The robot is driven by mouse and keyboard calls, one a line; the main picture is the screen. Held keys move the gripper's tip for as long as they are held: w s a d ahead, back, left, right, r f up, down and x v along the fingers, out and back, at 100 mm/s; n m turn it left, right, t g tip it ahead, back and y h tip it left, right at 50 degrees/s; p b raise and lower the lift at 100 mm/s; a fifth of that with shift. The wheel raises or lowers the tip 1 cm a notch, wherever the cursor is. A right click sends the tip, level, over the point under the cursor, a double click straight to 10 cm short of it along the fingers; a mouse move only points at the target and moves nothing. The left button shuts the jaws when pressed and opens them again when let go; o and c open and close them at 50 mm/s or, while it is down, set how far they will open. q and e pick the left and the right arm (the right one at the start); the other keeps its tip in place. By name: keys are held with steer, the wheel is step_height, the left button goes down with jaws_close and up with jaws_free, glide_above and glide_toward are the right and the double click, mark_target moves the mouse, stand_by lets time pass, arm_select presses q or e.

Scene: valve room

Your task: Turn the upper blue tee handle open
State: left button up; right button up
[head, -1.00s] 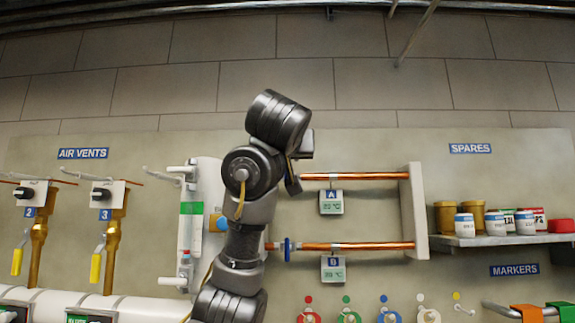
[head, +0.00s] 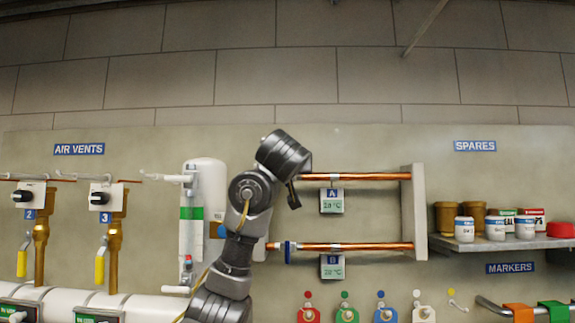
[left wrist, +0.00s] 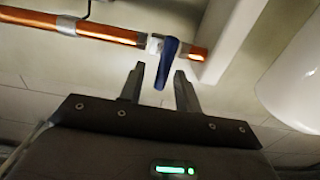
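The upper copper pipe, marked A, runs across the head view (head: 360,176); its left end and handle are hidden behind my left arm. In the left wrist view a blue tee handle (left wrist: 168,58) sits on the copper pipe (left wrist: 110,33) beside a white fitting, pointing down the picture. My left gripper (left wrist: 160,68) is open. The handle's lower end shows between its two fingertips; I cannot tell its depth or whether they touch. The lower blue handle (head: 288,252) is on pipe B, right of my forearm. My right gripper is not in view.
A white cylinder (head: 203,180) stands left of my arm; a pale bracket (head: 419,212) holds the pipes' right ends. Two displays (head: 331,200) hang under the pipes. A shelf (head: 490,243) with cans is at right. Coloured tags (head: 347,314) line the bottom.

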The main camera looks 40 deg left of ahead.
arm_select(q)
jaws_close()
steer(key=shift+f, duration=0.1)
steer(key=shift+s+a+f+n+b, duration=0.25)
steer(key=shift+f+n+b, duration=0.1)
steer(key=shift+n+b, duration=2.4)
steer(key=shift+s+a+f+n+b, duration=0.1)
steer(key=shift+a+f+n+b, duration=0.25)
steer(key=shift+n+b, duration=2.45)
steer(key=shift+s+a+f+n+b, duration=0.2)
steer(key=shift+f+n+b, duration=0.2)
steer(key=shift+n+b, duration=2.35)
steer(key=shift+n+p, duration=0.5)
steer(key=shift+n, duration=0.3)
jaws_free()
